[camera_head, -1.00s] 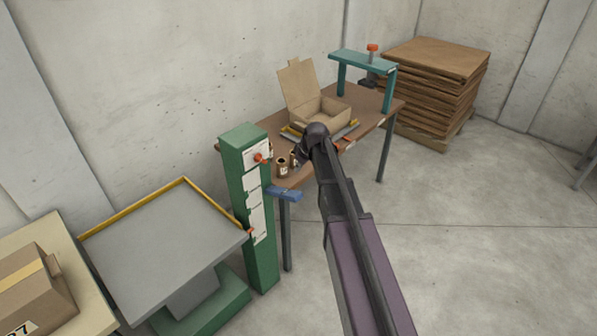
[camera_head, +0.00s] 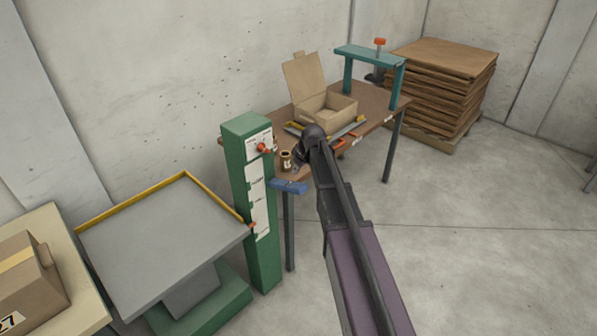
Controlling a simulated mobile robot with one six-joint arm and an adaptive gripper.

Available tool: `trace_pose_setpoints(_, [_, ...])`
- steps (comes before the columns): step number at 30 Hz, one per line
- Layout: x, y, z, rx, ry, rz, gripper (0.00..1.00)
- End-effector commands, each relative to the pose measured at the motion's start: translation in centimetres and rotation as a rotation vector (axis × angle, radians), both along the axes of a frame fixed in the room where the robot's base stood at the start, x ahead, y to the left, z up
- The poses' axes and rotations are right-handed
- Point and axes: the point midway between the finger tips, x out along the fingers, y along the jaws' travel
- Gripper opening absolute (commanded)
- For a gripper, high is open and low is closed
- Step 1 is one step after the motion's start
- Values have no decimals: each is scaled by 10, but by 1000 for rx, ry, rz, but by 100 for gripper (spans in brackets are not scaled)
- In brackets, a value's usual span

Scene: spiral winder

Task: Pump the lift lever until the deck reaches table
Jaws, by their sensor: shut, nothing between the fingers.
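The lift's deck (camera_head: 160,240) is a flat grey platform with a yellow rim at the back, at the lower left. It sits beside a green post (camera_head: 250,210) with white labels and a small orange marker near the deck's corner. An orange-red knob (camera_head: 264,148) sticks out near the post's top; I cannot tell whether it is the lift lever. A blue bar (camera_head: 288,187) shows at the workbench's near corner. My gripper (camera_head: 298,156) is shut and empty, right of the post over the brown workbench (camera_head: 375,112), mostly hidden behind my arm.
A cream table (camera_head: 75,285) with a taped carton (camera_head: 28,285) adjoins the deck's left side. The workbench holds an open box (camera_head: 325,105), a small can (camera_head: 285,160) and a teal frame (camera_head: 370,58). Stacked brown sheets (camera_head: 440,85) stand behind.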

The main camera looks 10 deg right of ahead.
Motion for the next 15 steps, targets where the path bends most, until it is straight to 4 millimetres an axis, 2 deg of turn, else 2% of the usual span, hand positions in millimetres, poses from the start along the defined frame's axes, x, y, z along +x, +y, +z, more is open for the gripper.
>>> trace_pose_setpoints(1, [2,1,-8,0,0,0,0])
trace_pose_setpoints(15, [-7,-5,-40,0,0,0,0])
